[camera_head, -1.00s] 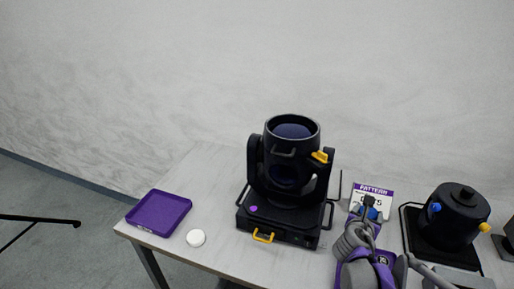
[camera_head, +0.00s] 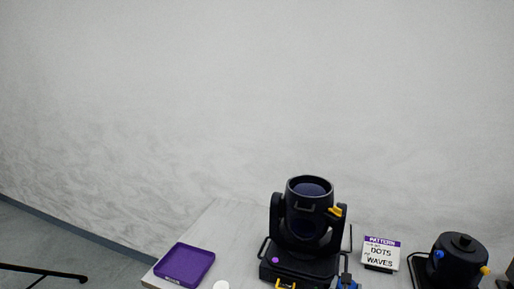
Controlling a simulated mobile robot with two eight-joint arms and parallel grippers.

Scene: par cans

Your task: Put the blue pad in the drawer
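My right gripper (camera_head: 346,274) shows only as a small black and blue tip at the bottom edge, beside the right side of the black moving-head light (camera_head: 306,220). Blue (camera_head: 347,284) shows at this tip; I cannot tell whether it is the blue pad or part of the gripper, nor whether the fingers are open or shut. A yellow handle (camera_head: 284,286) shows at the front of the light's base, cut by the bottom edge. I cannot tell whether it belongs to the drawer or how far any drawer is open. My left gripper is not in view.
A purple tray (camera_head: 185,265) and a white round piece (camera_head: 221,286) are on the table's left part. A "PATTERN" sign reading dots and waves (camera_head: 380,253) stands right of the light. A black can with blue and yellow knobs (camera_head: 459,262) is farther right.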

